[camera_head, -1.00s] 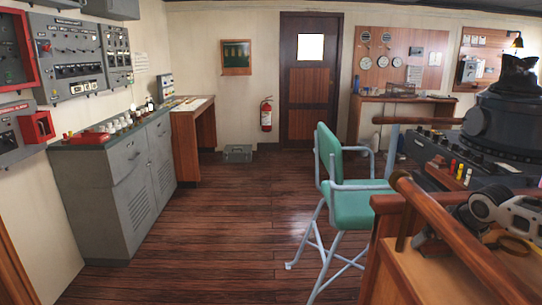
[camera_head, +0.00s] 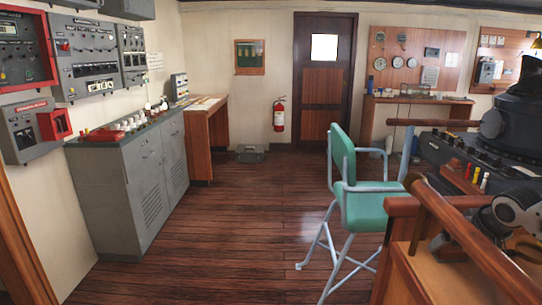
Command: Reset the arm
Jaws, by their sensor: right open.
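My right gripper (camera_head: 492,222) is at the right edge of the head view, small and partly cut off with the white and dark end of my right arm. It is open, and I see nothing held in it. It is over or beside the wooden desk (camera_head: 425,268) behind the wooden rail; the exact height above the desk is hard to tell. My left gripper and left arm are not in view.
A green chair (camera_head: 368,208) stands by the wooden rail (camera_head: 460,235). A dark console (camera_head: 455,150) is at the right. A grey cabinet (camera_head: 125,190) lines the left wall. A fire extinguisher (camera_head: 279,115) hangs beside the door (camera_head: 323,90). The middle floor is clear.

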